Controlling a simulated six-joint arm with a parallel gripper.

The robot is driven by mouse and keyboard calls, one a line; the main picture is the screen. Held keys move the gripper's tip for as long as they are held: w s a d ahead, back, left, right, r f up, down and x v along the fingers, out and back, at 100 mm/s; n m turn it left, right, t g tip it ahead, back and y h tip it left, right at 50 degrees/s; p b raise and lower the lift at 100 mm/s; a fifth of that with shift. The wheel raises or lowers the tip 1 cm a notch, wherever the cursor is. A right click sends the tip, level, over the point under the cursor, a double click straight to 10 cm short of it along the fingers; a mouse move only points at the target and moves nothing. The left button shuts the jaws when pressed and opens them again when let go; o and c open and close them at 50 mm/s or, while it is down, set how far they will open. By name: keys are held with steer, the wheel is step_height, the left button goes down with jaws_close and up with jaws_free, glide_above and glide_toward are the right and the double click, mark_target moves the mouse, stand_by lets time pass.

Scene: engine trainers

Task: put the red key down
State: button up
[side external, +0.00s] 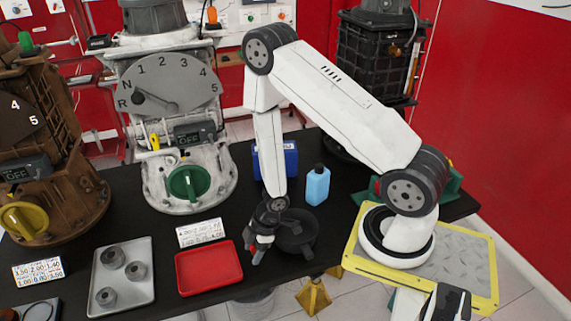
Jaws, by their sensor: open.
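My gripper (256,254) hangs low over the front of the black table, pointing down, just right of the red tray. It is small and dark here, and its jaws are open. A small reddish patch shows at the gripper; I cannot tell whether this is the red key or part of the gripper. No red key can be made out clearly anywhere else. The red tray (209,268) looks empty.
A dark round dish (300,232) is right beside my gripper. A blue bottle (317,185) and a blue box (275,160) stand behind. A grey tray (122,277) holds several metal rings. The pale engine trainer (170,110), with a green knob (188,182), stands left.

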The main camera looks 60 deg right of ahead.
jaws_close()
steer(key=shift+r, duration=0.15)
step_height(320, 180, up, 18)
stand_by(1.5)
stand_by(0.6)
